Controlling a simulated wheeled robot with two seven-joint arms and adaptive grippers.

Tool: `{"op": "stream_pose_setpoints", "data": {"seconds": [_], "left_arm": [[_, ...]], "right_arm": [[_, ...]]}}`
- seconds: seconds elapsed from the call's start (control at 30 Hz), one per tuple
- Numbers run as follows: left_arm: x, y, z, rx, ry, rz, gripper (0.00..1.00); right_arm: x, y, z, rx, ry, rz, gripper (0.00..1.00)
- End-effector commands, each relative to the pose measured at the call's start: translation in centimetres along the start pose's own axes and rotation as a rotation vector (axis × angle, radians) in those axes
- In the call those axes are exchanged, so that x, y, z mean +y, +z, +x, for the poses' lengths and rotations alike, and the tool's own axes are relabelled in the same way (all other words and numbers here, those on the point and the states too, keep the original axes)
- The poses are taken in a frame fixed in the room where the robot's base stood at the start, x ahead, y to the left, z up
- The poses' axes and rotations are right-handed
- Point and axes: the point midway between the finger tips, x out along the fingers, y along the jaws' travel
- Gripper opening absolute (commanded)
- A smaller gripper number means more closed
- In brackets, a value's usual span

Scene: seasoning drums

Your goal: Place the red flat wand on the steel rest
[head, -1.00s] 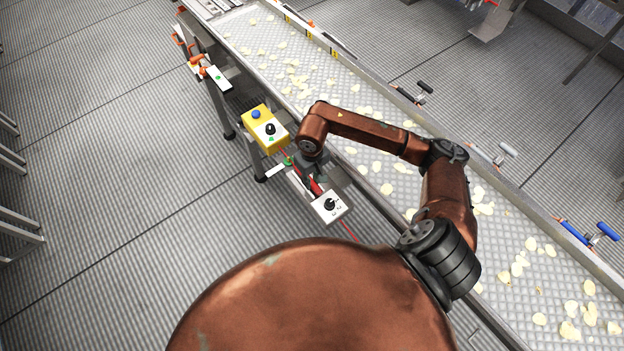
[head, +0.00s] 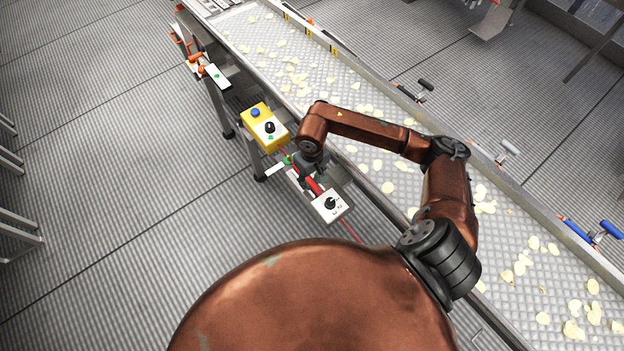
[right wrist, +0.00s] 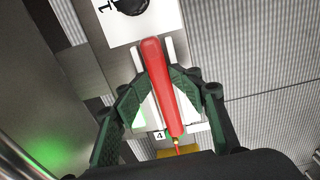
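The red flat wand (right wrist: 158,75) lies lengthwise between my right gripper's fingers (right wrist: 158,72) in the right wrist view. The green-padded fingertips close in on both its sides. In the head view the wand (head: 312,186) shows as a short red strip beside my right gripper (head: 313,170), pointing at the white knob panel. Pale prongs (right wrist: 138,60), perhaps part of the steel rest, show on either side of the wand; I cannot tell whether it touches them. My left gripper is not in view.
The white panel with a black knob (head: 330,205) stands just beyond the wand. A yellow box with a blue button (head: 265,128) is to its upper left. The conveyor (head: 387,220) with chips runs alongside. The ribbed floor (head: 130,200) at left is clear.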

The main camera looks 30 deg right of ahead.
Motion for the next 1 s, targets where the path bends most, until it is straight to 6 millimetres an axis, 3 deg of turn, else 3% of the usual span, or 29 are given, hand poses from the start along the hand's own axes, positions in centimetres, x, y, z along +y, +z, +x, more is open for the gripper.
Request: {"op": "stream_pose_setpoints", "data": {"seconds": [0.27,0.47,1.0], "left_arm": [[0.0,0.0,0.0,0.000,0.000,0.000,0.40],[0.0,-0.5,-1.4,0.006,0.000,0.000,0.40],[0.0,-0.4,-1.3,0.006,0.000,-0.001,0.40]], "right_arm": [[0.1,0.2,0.1,-0.006,0.002,0.001,0.34],[0.0,0.2,-1.1,-0.003,-0.001,0.001,0.34],[0.1,-0.1,-11.6,0.001,0.002,-0.001,0.34]]}}
